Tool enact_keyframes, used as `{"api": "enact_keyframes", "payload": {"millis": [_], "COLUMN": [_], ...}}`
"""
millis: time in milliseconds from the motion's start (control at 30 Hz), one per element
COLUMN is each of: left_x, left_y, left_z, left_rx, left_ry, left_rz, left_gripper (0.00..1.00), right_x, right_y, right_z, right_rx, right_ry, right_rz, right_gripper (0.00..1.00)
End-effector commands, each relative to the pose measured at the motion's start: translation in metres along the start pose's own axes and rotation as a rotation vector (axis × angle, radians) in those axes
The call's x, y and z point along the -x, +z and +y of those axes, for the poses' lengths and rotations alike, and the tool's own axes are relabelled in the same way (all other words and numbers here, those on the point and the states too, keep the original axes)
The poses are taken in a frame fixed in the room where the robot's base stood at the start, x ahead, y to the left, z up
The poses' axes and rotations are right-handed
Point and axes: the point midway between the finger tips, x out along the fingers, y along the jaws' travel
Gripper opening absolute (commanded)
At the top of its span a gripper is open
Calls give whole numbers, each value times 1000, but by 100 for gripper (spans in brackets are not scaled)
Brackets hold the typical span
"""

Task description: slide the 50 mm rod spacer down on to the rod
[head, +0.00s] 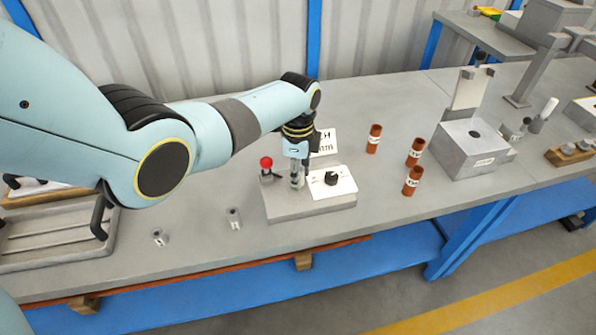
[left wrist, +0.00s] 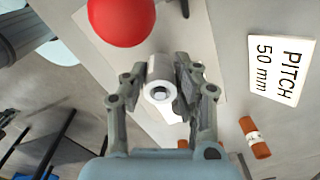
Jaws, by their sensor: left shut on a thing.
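My left gripper (head: 297,183) points down over the grey fixture block (head: 290,207). In the left wrist view its two fingers (left wrist: 160,92) are shut on a short pale grey tube, the spacer (left wrist: 158,84), seen end-on. The rod is not clearly visible elsewhere, and the spacer's lower end is hidden. My right gripper is not in view.
A red ball knob (head: 266,162) stands close left of the gripper. A white plate with a black knob (head: 331,179) is on its right, with a "PITCH 50 mm" sign (left wrist: 281,70) behind. Two small grey pieces (head: 160,237) (head: 234,218) and brown labelled cylinders (head: 414,152) stand apart.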

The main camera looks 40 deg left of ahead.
Motion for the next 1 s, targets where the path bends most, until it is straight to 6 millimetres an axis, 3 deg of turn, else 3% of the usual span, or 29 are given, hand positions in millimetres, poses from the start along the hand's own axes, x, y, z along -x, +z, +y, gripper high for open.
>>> {"api": "enact_keyframes", "payload": {"millis": [833,867,1000], "left_x": [-22,-22,-21], "left_y": [0,0,0], "left_z": [0,0,0], "left_rx": [0,0,0], "left_ry": [-1,-1,-1], "left_rz": [0,0,0], "left_gripper": [0,29,48], "right_x": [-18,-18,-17], "right_y": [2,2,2], "right_z": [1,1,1], "right_rx": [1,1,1], "right_ry": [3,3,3], "right_rz": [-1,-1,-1], "right_gripper": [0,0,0]}}
